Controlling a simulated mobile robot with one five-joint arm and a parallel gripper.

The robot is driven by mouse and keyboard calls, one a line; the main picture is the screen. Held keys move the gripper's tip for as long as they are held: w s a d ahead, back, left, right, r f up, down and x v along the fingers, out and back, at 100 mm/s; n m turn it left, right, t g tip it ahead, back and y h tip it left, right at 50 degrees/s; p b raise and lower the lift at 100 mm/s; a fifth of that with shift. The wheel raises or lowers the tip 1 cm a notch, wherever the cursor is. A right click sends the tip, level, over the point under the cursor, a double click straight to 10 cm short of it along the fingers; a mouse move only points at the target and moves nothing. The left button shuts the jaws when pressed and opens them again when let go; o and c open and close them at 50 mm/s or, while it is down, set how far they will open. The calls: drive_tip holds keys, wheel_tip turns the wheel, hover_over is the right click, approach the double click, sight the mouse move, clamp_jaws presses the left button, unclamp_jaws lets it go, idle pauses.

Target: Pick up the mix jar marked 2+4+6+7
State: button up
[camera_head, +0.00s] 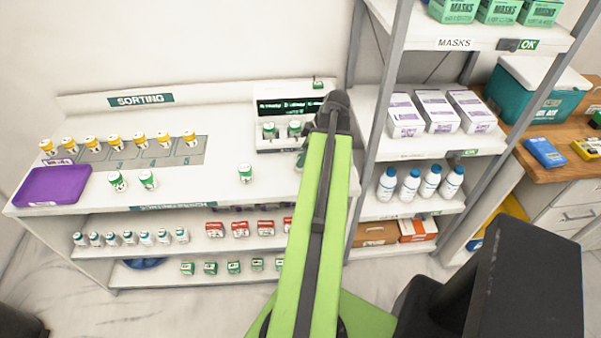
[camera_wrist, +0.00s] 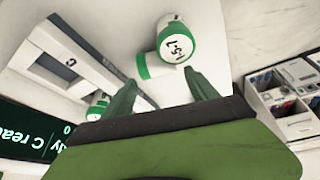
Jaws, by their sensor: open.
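My gripper (camera_wrist: 160,79) is open in the wrist view, its two fingers apart with nothing between them. Just beyond the fingertips is a white jar with a green rim and dark marks on its white face (camera_wrist: 175,40); the marks are turned and I cannot read them surely. A green band and white part show right beside it. In the head view, green-and-white jars stand on the sorting table (camera_head: 215,194): two at the left (camera_head: 117,181) (camera_head: 148,180) and one near the middle (camera_head: 245,173). Their marks are too small to read.
A dispenser with a dark display (camera_head: 290,106) holds two green-and-white jars (camera_head: 268,130) at the table's back right. Yellow-capped jars (camera_head: 113,142) line the back. A purple tray (camera_head: 52,186) lies at left. A metal shelf rack (camera_head: 372,100) stands close right of my arm.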

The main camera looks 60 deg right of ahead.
drive_tip(key=b+x, duration=0.5)
drive_tip(key=shift+s+d+f, duration=0.1)
drive_tip(key=shift+s+f, duration=0.05)
drive_tip(key=shift+f, duration=0.1)
drive_tip(key=shift+r, duration=0.25)
drive_tip(key=c, duration=1.1)
